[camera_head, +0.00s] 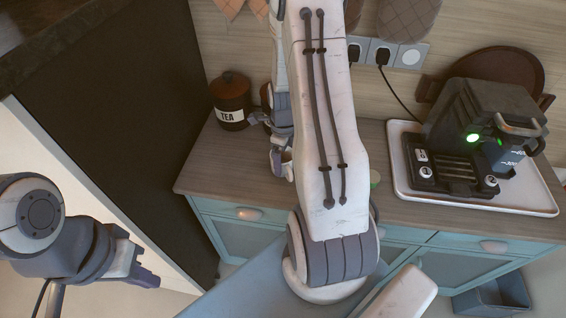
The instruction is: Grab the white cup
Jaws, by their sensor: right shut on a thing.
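A small white cup (285,168) is at the counter's left part, partly hidden by my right arm. My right gripper (272,142) is at the cup, left of my large white arm link, and is shut on it. The arm hides much of the cup, so I cannot tell whether it touches the counter. My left gripper (145,272) is at the lower left, away from the counter and the cup. Its fingers are small and seen at an angle, so their opening is unclear.
A brown tea canister (231,101) stands close to the left of my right gripper. A dark coffee machine (472,130) stands on a white tray (545,205) at the right of the wooden counter (215,165). A dark tall panel (110,130) stands left of the counter.

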